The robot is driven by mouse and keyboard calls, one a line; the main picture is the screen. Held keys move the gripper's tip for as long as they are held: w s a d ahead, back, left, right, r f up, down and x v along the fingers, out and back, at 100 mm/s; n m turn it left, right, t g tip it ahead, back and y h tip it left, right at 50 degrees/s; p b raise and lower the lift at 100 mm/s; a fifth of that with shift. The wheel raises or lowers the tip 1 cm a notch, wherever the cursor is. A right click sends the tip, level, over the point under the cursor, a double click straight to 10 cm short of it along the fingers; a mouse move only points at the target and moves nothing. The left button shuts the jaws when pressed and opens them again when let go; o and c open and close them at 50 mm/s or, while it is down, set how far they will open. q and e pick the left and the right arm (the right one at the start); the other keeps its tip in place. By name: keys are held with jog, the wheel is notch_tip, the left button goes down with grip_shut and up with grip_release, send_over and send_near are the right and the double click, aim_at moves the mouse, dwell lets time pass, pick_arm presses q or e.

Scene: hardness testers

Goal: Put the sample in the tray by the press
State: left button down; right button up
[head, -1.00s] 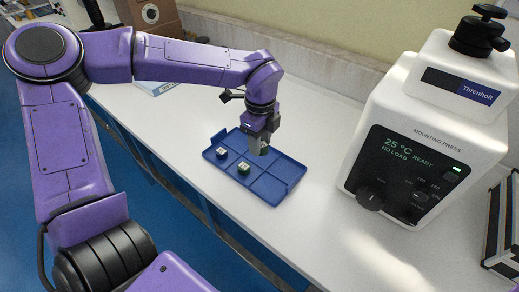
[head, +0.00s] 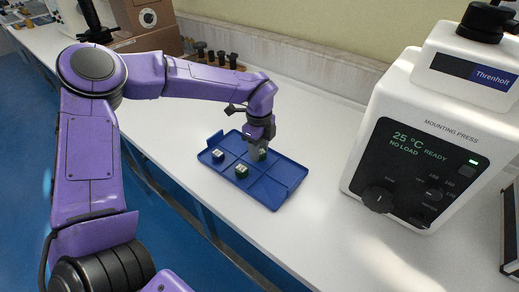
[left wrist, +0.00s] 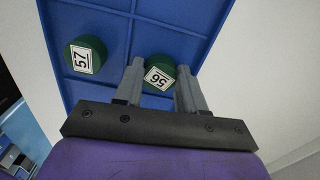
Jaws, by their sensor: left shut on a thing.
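The blue compartmented tray (head: 277,193) lies on the white bench to the left of the mounting press (head: 425,150). My left gripper (head: 258,149) points down over its back-right part. It is shut on a green round sample labelled 56 (left wrist: 160,74), which also shows beside the fingers in the head view (head: 263,155). I cannot tell whether sample 56 touches the tray floor. A green sample labelled 57 (left wrist: 86,54) sits in a neighbouring compartment, also seen in the head view (head: 241,171). A blue sample (head: 218,155) sits in another compartment at the left. My right gripper is out of view.
The press display reads 25 °C, NO LOAD, READY. Several dark knobbed pieces (head: 217,56) and a brown box (head: 145,25) stand at the back by the wall. The bench between tray and press is clear. The bench's front edge runs close to the tray.

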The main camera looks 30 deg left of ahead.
pick_arm(q)
jog(key=c, duration=0.9)
grip_release()
jog(key=shift+f, duration=0.15)
jog(key=shift+c, duration=0.2)
notch_tip(320, 180, up, 12)
jog(key=shift+r, duration=0.25)
